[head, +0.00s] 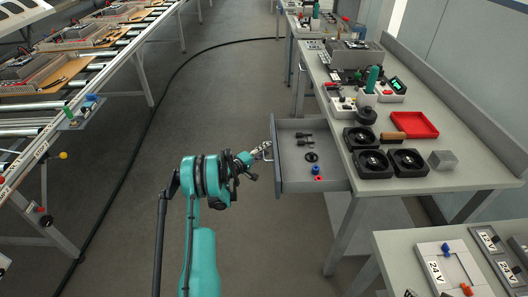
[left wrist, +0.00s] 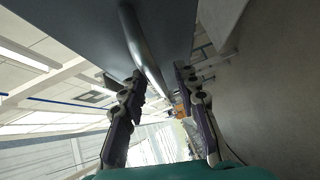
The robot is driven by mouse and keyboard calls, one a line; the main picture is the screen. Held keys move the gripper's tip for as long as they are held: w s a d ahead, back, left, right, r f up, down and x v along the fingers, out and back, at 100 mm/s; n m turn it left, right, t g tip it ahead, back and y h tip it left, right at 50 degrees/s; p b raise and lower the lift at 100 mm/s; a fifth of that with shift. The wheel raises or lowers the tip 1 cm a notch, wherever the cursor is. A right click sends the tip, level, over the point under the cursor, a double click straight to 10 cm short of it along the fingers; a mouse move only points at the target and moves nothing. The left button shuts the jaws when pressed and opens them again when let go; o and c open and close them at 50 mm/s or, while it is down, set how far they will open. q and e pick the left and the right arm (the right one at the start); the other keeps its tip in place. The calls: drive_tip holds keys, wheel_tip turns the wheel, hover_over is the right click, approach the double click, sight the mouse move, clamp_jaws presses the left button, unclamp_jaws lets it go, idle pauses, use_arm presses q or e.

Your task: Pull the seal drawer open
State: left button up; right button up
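The grey seal drawer (head: 305,184) is pulled out from under the right-hand workbench and its inside shows. In it lie dark fittings (head: 304,139), a black ring (head: 311,157), a blue part (head: 316,169) and a red ring (head: 318,178). A bar handle (head: 268,156) is on its front. My left gripper (head: 264,151) is at this handle. In the left wrist view the handle bar (left wrist: 143,48) runs between the two fingers of the left gripper (left wrist: 160,80), nearer the left finger. The fingers stand apart with a gap around the bar. My right gripper is out of view.
The workbench (head: 455,179) carries black fans (head: 376,163), a red tray (head: 415,124) and a grey block (head: 443,160). A second table with switch plates (head: 450,266) stands at front right. A conveyor (head: 100,64) is at left. The floor left of the drawer is clear apart from a black cable.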

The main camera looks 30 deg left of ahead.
use_arm(q)
drive_tip(key=v, duration=1.2)
idle(0.3)
